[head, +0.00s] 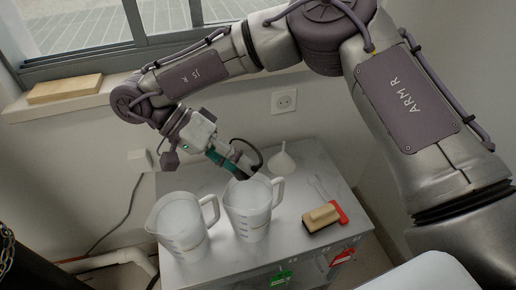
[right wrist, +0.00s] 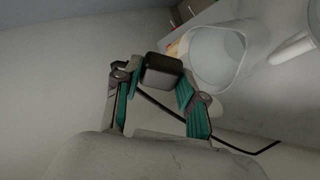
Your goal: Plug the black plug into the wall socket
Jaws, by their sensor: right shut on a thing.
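The wall socket (head: 284,102) is a white square plate with a round recess, on the wall above the cabinet. My right gripper (head: 240,165) is below and left of it, over the cabinet top, close above the pitchers. In the right wrist view my right gripper (right wrist: 160,82) is shut on the black plug (right wrist: 163,71), a dark rounded block between the green-padded fingers. A black cable (right wrist: 158,104) runs behind the fingers. The plug is apart from the socket, and its pins cannot be made out. My left gripper is not in view.
Two measuring pitchers (head: 182,225) (head: 249,209) stand at the cabinet's (head: 300,250) front. A white funnel (head: 283,162) stands behind, below the socket. A brush (head: 322,217) with a red item lies at right. A wooden block (head: 64,89) lies on the windowsill.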

